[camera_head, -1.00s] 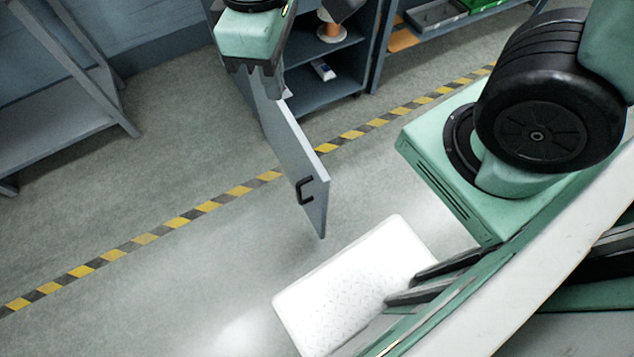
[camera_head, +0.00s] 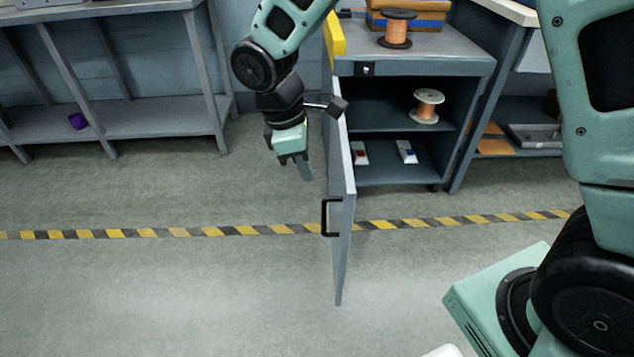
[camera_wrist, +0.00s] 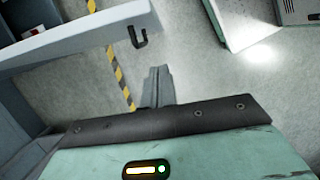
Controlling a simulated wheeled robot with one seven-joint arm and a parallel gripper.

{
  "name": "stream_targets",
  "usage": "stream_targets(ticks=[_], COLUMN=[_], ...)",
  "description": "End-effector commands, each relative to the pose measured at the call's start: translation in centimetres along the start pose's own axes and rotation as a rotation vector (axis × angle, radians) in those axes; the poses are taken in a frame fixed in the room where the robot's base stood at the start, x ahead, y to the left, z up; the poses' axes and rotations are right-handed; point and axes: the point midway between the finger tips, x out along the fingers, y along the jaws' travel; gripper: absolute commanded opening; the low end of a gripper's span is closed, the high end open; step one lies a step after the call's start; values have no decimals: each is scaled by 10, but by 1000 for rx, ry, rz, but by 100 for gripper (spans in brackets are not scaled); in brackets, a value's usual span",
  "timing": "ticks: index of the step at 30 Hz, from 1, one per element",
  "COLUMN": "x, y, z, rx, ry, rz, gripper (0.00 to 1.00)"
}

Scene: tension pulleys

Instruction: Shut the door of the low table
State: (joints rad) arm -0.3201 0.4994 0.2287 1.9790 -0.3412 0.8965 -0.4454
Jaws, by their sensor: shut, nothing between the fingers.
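The low table (camera_head: 425,50) is a grey cabinet with open shelves inside. Its grey door (camera_head: 342,235) stands wide open, swung out toward me from the left side, with a black handle (camera_head: 326,218) on its left-facing side. My gripper (camera_head: 307,172) points down on the left of the door, near its hinge half, and looks apart from it. In the wrist view the fingers (camera_wrist: 157,85) are together and empty, with the door (camera_wrist: 85,38) and its handle (camera_wrist: 139,38) beyond them to the upper left.
On the shelves are a spool (camera_head: 427,106) and small red and blue-marked items (camera_head: 406,152). An orange spool (camera_head: 397,30) stands on top. A grey bench (camera_head: 150,110) is at the left. A yellow-black floor stripe (camera_head: 180,231) crosses clear floor.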

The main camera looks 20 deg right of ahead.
Motion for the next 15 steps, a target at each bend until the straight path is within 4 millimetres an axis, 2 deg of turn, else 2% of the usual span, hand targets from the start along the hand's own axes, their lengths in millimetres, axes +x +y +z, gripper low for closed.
stream_targets(ticks=[1,12,15], x=[13,88,88], y=[-1,-1,0], z=[0,0,18], rx=[0,1,4], ry=[-3,-2,0], rz=[-3,-3,-1], gripper=[0,0,0])
